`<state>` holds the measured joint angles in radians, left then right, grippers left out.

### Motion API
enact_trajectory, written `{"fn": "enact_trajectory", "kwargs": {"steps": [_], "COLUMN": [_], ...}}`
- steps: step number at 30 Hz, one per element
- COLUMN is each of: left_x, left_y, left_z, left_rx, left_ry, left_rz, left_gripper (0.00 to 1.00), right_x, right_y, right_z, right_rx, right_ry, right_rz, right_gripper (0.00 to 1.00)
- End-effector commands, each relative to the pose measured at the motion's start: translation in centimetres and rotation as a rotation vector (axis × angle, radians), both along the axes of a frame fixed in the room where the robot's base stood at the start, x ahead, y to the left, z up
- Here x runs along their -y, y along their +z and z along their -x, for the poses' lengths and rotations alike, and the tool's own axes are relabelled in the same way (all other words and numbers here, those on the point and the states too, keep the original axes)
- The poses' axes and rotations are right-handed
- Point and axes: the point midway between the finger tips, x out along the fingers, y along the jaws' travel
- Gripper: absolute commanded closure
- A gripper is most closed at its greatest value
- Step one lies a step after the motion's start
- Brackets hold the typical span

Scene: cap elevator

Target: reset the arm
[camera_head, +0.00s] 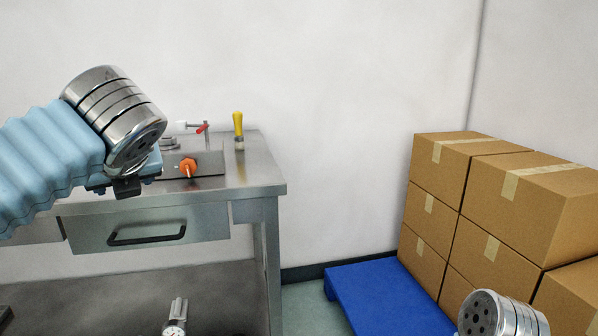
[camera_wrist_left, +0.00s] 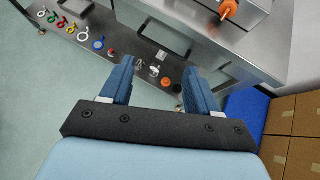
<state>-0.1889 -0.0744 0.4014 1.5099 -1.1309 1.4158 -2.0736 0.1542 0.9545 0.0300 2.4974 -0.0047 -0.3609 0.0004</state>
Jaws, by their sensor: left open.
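My left arm (camera_head: 45,165) comes in from the left in the head view, bent, with its silver wrist joint (camera_head: 115,118) raised in front of the metal workbench. Little of the gripper shows there; its fingers are hidden. In the left wrist view my left gripper (camera_wrist_left: 158,70) has its two blue fingers wide apart, with nothing between them. It is apart from the bench, with the bench drawer and lower shelf beyond it. A silver joint of my right arm (camera_head: 500,316) shows at the bottom right of the head view; the right gripper is out of frame.
The metal workbench (camera_head: 262,178) carries an orange knob (camera_head: 188,167) and a yellow-handled tool (camera_head: 238,125). A gauge (camera_head: 175,328) sits on its lower shelf, with several small coloured parts in the wrist view. Stacked cardboard boxes (camera_head: 525,205) stand on a blue pallet (camera_head: 375,298) at right.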

Motion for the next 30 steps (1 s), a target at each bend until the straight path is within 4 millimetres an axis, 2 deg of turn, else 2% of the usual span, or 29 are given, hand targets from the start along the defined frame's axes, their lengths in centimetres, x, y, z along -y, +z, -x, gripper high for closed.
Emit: {"fn": "enact_trajectory", "kwargs": {"steps": [11,17,20,23,26,27,29,30], "left_x": [2.3,4.3,5.7,7.4,9.7,10.6,12.1,12.9], "left_y": [-5.0,-10.2,-13.9,-18.8,-25.6,-28.6,-33.0,-36.0], "left_z": [-3.3,-5.8,-7.1,-8.3,-8.9,-8.9,-8.5,-8.0], "left_rx": [-0.028,-0.062,-0.088,-0.127,-0.188,-0.215,-0.258,-0.286], "left_ry": [-0.014,-0.010,0.004,0.040,0.121,0.171,0.261,0.335], "left_rz": [0.110,0.230,0.320,0.441,0.616,0.696,0.818,0.900], "left_gripper": [0.39,0.39,0.39,0.39,0.39,0.39,0.39,0.39], "right_x": [0.0,0.0,0.0,0.0,0.0,0.0,0.0,0.0], "right_y": [0.0,0.0,0.0,0.0,0.0,0.0,0.0,0.0], "right_z": [0.0,0.0,0.0,0.0,0.0,0.0,0.0,0.0], "right_rx": [0.001,0.001,0.001,0.001,0.001,0.001,0.001,0.001], "right_ry": [0.001,0.001,0.001,0.001,0.001,0.001,0.001,0.001], "right_rz": [-0.001,0.000,0.000,0.000,0.000,0.000,0.000,0.000], "right_gripper": [1.00,1.00,1.00,1.00,1.00,1.00,1.00,1.00]}}
